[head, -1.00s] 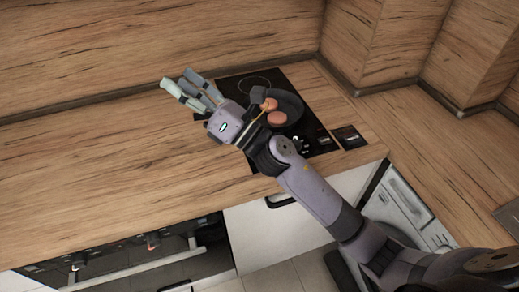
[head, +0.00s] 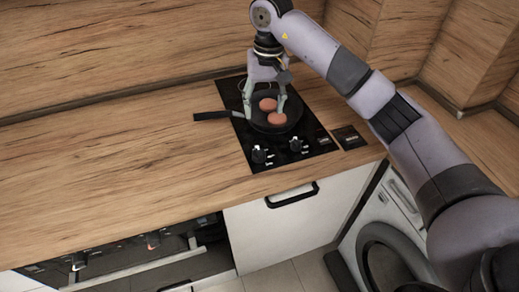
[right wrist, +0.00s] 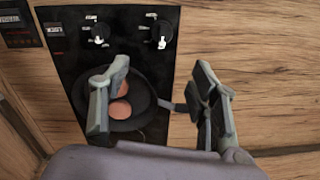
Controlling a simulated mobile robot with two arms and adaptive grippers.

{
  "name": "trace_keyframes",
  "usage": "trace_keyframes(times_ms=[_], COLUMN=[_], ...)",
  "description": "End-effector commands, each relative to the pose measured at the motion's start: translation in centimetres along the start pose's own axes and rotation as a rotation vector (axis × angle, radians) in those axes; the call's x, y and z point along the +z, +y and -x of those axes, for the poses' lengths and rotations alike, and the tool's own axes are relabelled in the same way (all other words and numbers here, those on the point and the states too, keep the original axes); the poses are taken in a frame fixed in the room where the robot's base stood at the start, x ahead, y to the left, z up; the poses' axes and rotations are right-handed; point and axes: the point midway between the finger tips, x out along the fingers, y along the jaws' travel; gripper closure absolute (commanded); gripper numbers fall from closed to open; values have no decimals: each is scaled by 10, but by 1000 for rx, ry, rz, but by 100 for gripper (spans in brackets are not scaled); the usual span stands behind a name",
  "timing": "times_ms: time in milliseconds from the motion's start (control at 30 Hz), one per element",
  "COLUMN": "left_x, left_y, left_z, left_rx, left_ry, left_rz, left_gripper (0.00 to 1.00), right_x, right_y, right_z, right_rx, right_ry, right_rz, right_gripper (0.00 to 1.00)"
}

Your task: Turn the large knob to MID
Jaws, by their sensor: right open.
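Two black knobs with pale markers sit at the front of the black cooktop (head: 239,138), a left one (head: 260,155) and a right one (head: 296,146). I cannot tell for sure which is the large one, and their labels are too small to read. In the right wrist view the knobs show at the top, one at the left (right wrist: 101,33) and one at the right (right wrist: 160,34). My right gripper (head: 264,112) is open and empty, pointing down over the pan behind the knobs, apart from them. My left gripper is not in view.
A dark pan (head: 283,127) with two round reddish-brown patties (head: 268,104) stands on the cooktop, its handle (head: 211,115) pointing left. The wooden counter (head: 130,145) left of it is clear. A wooden splashback (head: 110,50) rises behind.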

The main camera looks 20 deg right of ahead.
Motion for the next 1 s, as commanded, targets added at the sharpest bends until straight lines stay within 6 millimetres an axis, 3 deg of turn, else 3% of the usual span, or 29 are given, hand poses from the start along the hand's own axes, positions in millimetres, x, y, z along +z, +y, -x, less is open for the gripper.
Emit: trace_keyframes(times_ms=[700, 1000], left_x=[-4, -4], left_y=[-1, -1], left_z=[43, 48], left_rx=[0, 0], left_ry=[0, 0], left_rz=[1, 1], left_gripper=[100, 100], right_x=[3, 1], right_y=[-3, -3], right_z=[-142, -166], right_rx=[-6, -6], right_ry=[-6, -1], right_rz=[1, 1], right_gripper=[45, 45])
